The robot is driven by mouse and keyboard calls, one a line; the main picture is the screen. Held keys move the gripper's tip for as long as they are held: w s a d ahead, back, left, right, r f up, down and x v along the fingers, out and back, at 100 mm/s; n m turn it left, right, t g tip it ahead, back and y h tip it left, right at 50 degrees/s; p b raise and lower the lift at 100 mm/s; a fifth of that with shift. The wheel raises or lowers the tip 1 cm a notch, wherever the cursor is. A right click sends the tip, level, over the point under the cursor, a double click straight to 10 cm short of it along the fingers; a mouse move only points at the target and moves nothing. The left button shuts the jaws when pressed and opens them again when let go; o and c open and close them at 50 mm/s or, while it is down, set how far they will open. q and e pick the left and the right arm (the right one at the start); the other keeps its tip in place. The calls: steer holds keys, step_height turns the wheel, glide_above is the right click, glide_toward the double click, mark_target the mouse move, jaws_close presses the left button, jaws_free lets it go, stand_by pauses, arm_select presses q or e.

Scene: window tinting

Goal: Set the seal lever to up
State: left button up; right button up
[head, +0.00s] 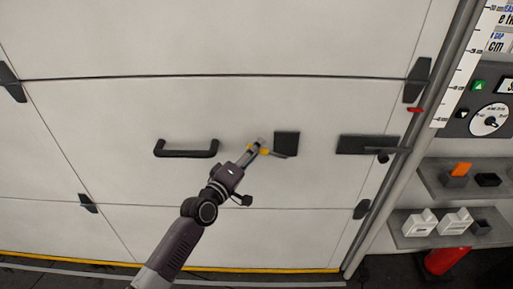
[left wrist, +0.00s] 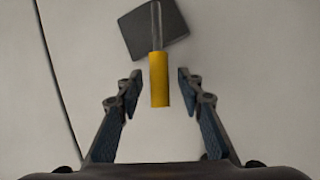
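A lever with a yellow grip (left wrist: 159,80) and a grey rod (left wrist: 157,25) extends from a square dark plate (left wrist: 173,28) in the left wrist view. In the head view the plate (head: 286,143) sits on the pale door, and the lever points left from its lower part, roughly level. My left gripper (head: 259,148) is at the lever's grip end, covering part of it. In the left wrist view my left gripper (left wrist: 160,95) is open, one finger on each side of the yellow grip, with gaps on both sides. My right gripper is not in view.
A dark pull handle (head: 187,152) is on the pale door (head: 230,110) to the left of my gripper. A dark latch (head: 367,144) is further right. Beyond the right post are shelves (head: 410,236) with small boxes, a red cylinder (head: 446,260) and a dial panel (head: 488,120).

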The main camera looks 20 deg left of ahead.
arm_select(q)
steer(key=shift+w+d, duration=0.15)
steer(key=shift+w, duration=0.3)
jaws_close()
